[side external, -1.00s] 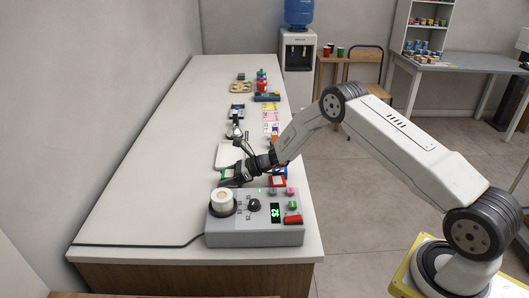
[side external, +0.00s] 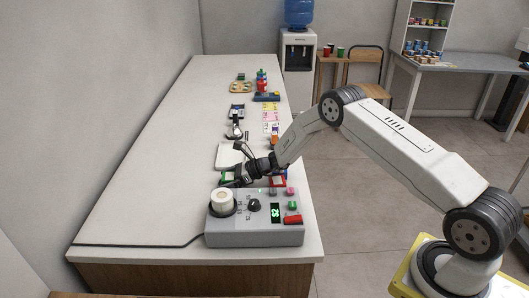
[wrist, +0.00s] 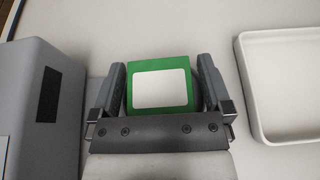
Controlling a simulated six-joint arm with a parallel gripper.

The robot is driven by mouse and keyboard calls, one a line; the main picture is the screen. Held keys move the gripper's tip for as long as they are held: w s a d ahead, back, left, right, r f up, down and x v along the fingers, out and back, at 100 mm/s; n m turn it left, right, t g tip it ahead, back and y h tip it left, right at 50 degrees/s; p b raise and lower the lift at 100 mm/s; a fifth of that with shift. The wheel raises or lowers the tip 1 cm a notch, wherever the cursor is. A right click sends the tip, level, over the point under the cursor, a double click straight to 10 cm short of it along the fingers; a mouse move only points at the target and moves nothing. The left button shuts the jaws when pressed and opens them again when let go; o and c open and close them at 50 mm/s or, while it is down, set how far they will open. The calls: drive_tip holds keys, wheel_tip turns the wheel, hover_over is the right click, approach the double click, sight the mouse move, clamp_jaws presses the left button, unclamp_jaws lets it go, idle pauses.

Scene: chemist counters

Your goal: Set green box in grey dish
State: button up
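The green box (wrist: 160,86) has a white label on top and sits between the two fingers of my gripper (wrist: 162,78) in the wrist view. The fingers straddle it, with a narrow gap showing at the right, so the gripper looks open. In the side view the green box (side external: 226,178) shows just left of my gripper (side external: 237,180), low over the counter. A dark grey rounded edge shows beside the box in the wrist view; I cannot tell whether it is the grey dish. A shallow pale tray (wrist: 249,88) lies to the right there, and behind the gripper in the side view (side external: 228,154).
A grey control box (side external: 254,228) with a display and buttons stands close in front of my gripper; its grey side (wrist: 40,80) fills the wrist view's left. A red-edged item (side external: 279,182) lies to the right. The counter's left half (side external: 150,160) is clear.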

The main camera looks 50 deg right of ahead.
drive_tip(key=shift+r, duration=0.1)
drive_tip(key=shift+d+r, duration=0.15)
drive_tip(key=shift+r, duration=0.2)
drive_tip(key=v, duration=1.1)
drive_tip(key=shift+s+d, duration=0.25)
drive_tip(key=shift+s, duration=0.1)
